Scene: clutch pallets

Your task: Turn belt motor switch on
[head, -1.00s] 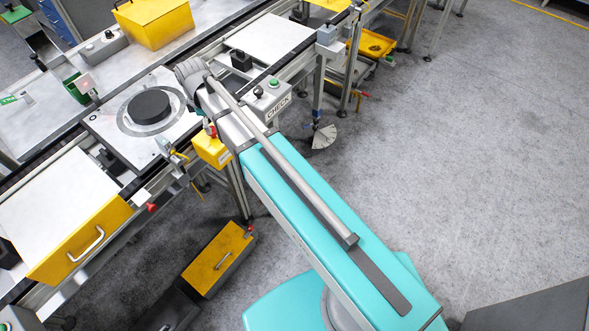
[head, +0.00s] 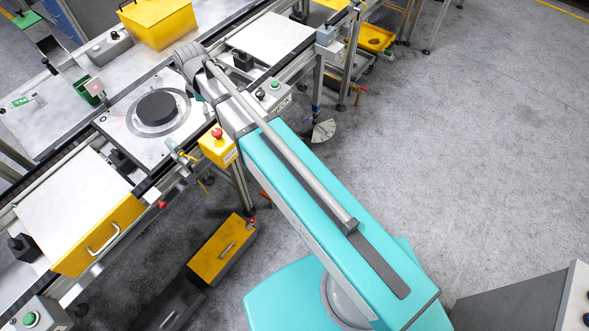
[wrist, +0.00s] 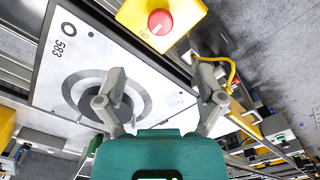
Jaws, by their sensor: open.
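No switch carries a readable belt motor label. A yellow box with a red knob (head: 217,133) stands at the line's front edge, left of my arm. The red knob also shows in the wrist view (wrist: 160,21), with short lettering beside it. A grey control box (head: 268,96) with a black knob and a green button is partly hidden by my arm. Another grey box with a black knob and green button (head: 30,319) is at the lower left. My gripper (wrist: 160,85) is open and empty, over the plate and below the yellow box in the wrist view. My arm hides it in the head view.
A pallet plate (head: 115,122) with a dark disc (head: 156,108) lies on the line. A yellow drawer (head: 100,236) juts out at left. A yellow-topped box (head: 222,250) sits on the floor. A grey console (head: 530,305) stands at lower right. Floor at right is clear.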

